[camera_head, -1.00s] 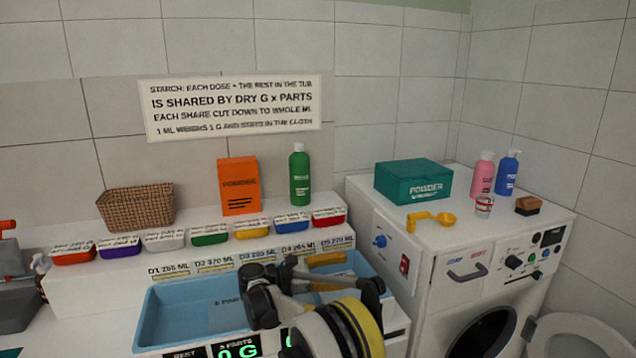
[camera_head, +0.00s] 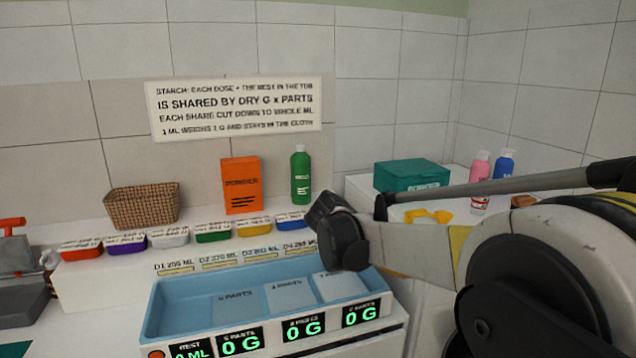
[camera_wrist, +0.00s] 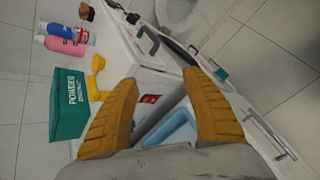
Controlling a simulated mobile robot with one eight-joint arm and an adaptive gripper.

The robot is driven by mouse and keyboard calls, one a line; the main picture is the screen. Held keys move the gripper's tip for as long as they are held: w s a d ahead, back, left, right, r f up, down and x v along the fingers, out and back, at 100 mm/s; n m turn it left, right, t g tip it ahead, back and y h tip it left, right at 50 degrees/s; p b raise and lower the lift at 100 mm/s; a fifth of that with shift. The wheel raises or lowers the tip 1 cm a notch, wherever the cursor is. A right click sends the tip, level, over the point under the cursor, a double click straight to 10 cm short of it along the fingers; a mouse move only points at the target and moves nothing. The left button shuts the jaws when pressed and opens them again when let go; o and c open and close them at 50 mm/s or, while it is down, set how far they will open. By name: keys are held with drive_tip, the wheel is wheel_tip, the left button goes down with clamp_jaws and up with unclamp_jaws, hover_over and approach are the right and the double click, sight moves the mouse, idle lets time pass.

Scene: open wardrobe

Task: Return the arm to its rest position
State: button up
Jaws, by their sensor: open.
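My gripper (camera_wrist: 162,100) shows in the wrist view with its two yellow fingers wide apart and nothing between them. Beyond the fingers are the white washing machine (camera_wrist: 150,75) and part of the blue tray (camera_wrist: 180,125). In the head view my arm (camera_head: 420,250) reaches in from the right, large and close to the camera. It covers much of the washing machine and the right end of the counter. I cannot make out the fingertips in the head view.
The blue tray (camera_head: 180,298) stands on the counter left of my arm. Several small coloured tubs (camera_head: 212,235) line the shelf behind it. A green powder box (camera_head: 410,174), a yellow scoop (camera_head: 428,215) and bottles (camera_head: 503,165) stand on the machine.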

drive_tip(key=s+d+m+y, duration=0.3)
drive_tip(key=s+m+y, duration=0.2)
drive_tip(key=s, duration=1)
drive_tip(key=s+a+f+m+t+y, duration=0.1)
drive_tip(key=s+m, duration=0.3)
drive_tip(key=s, duration=0.4)
drive_tip(key=s+a+f+m+t+y, duration=0.1)
drive_tip(key=s+a+f+m+y, duration=0.2)
drive_tip(key=s, duration=0.4)
drive_tip(key=shift+s+a+f+m+t+y, duration=0.15)
drive_tip(key=shift+s+f+m+t+y, duration=0.2)
drive_tip(key=shift+f+m, duration=0.35)
